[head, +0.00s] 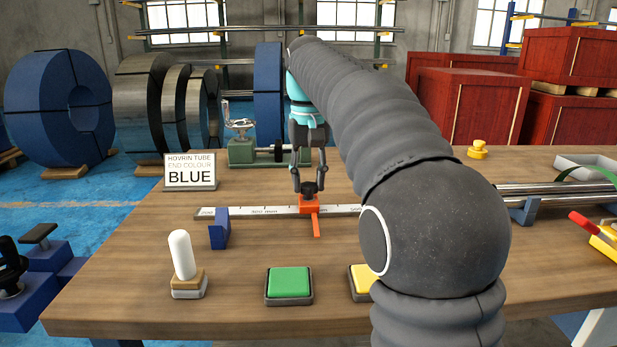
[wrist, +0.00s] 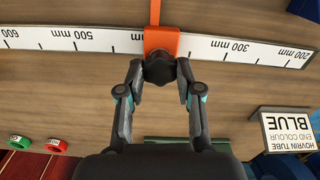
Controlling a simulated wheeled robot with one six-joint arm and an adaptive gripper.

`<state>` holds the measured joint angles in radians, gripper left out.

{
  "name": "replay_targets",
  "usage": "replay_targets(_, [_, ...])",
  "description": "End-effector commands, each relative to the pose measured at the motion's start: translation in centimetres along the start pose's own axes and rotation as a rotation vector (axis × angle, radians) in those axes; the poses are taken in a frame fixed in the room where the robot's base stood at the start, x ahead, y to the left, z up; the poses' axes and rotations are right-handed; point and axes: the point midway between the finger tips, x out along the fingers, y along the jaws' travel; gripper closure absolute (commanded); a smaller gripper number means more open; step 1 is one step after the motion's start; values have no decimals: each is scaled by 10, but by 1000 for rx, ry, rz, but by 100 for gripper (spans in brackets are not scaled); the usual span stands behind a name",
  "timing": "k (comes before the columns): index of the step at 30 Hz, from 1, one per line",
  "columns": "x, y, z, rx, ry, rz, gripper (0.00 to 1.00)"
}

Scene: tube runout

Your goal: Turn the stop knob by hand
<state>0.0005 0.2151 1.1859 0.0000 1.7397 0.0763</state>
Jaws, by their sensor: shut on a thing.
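The stop knob (wrist: 159,70) is a dark knob on an orange stop block (wrist: 161,42). The block sits on a white ruled scale (wrist: 100,40), between the 300 mm and 500 mm marks in the wrist view. In the head view the orange stop (head: 309,207) stands on the scale near the table's middle, its dark knob (head: 309,188) on top. My gripper (head: 309,181) comes down from above, its fingers around the knob. In the wrist view my gripper (wrist: 160,80) is shut on the knob, a fingertip at each side.
A sign (head: 190,172) reading BLUE stands at the left, with a green vise (head: 250,150) behind. A blue block (head: 220,228) stands at the scale's left end. My arm hides part of the right side.

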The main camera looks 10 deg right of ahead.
Motion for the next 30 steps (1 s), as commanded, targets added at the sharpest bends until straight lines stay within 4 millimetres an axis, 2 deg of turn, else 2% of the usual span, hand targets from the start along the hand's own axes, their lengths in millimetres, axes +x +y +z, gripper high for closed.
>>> replay_targets(2, [0, 0, 0, 89, -1, 1, 90])
replay_targets(3, [0, 0, 0, 92, -1, 1, 58])
replay_targets(5, [0, 0, 0, 89, -1, 1, 43])
replay_targets(6, [0, 0, 0, 89, -1, 1, 40])
replay_targets(16, [-2, 0, 0, 86, 1, 0, 40])
replay_targets(30, [-41, 0, 0, 85, 1, 0, 40])
